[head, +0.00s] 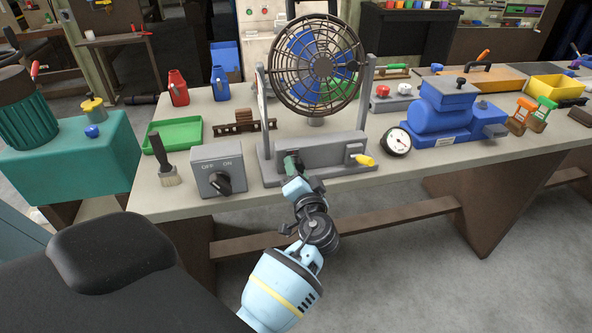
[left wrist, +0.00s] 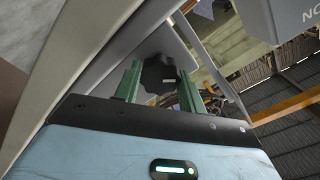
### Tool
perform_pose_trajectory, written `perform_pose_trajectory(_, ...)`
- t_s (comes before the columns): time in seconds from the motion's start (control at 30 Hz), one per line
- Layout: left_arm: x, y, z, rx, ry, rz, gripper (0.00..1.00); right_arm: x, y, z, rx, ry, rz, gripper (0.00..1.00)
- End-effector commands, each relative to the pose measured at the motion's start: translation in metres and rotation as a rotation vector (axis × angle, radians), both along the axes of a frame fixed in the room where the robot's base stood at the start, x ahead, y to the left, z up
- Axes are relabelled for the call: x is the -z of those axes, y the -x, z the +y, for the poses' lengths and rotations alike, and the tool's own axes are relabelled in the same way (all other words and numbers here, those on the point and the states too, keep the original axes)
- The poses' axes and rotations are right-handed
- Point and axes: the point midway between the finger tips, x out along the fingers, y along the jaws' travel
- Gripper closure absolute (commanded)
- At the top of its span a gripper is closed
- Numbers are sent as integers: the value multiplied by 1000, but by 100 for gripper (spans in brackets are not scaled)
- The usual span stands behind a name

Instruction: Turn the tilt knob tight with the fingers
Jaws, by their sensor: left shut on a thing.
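The fan (head: 318,66) stands upright on its grey base (head: 330,152) near the front edge of the bench. My left gripper (head: 291,160) reaches the front face of this base, left of its middle, and hides the knob there in the head view. In the left wrist view the dark, lobed tilt knob (left wrist: 158,72) with a pale mark sits between the green fingers of the left gripper (left wrist: 160,86). The fingers are shut on the knob. My right gripper is not in view.
A grey OFF/ON switch box (head: 217,172) and a brush (head: 166,160) lie to the left. A round gauge (head: 397,142) and a blue machine (head: 443,116) stand further right.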

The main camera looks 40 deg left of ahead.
Motion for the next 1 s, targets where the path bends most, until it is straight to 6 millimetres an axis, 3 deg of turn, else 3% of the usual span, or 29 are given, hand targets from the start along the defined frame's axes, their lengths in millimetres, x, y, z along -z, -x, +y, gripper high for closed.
perform_pose_trajectory(1.0, -5, -1, 0, -1, -554, 638, 82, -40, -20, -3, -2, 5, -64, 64)
